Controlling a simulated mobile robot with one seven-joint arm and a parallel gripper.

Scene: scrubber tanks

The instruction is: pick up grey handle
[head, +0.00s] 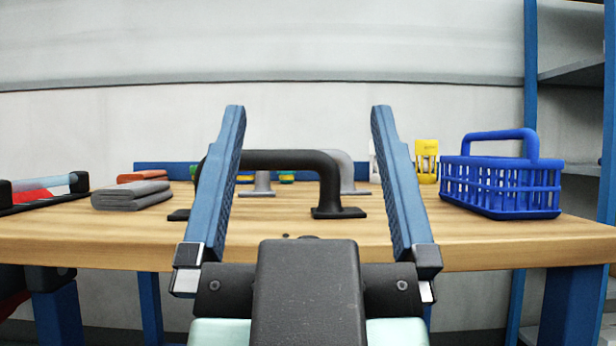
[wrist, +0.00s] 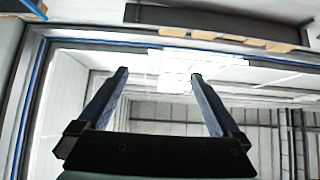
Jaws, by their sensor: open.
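The grey handle (head: 342,162) stands on the wooden table, behind a black handle (head: 327,178). The black handle hides most of it; its right bend and parts of its feet show. My gripper (head: 308,110) is open and empty, with its two blue fingers pointing up in front of the table. The left finger covers part of the black handle. In the wrist view my gripper (wrist: 158,75) is also open, with only the ceiling and walls beyond it.
The wooden table (head: 440,230) has a blue basket (head: 500,188) at right, a yellow object (head: 427,160) beside it, and folded grey cloth (head: 131,195) and red cloth (head: 142,176) at left. A black-ended carrier (head: 45,190) lies far left. Blue shelving (head: 530,65) stands at right.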

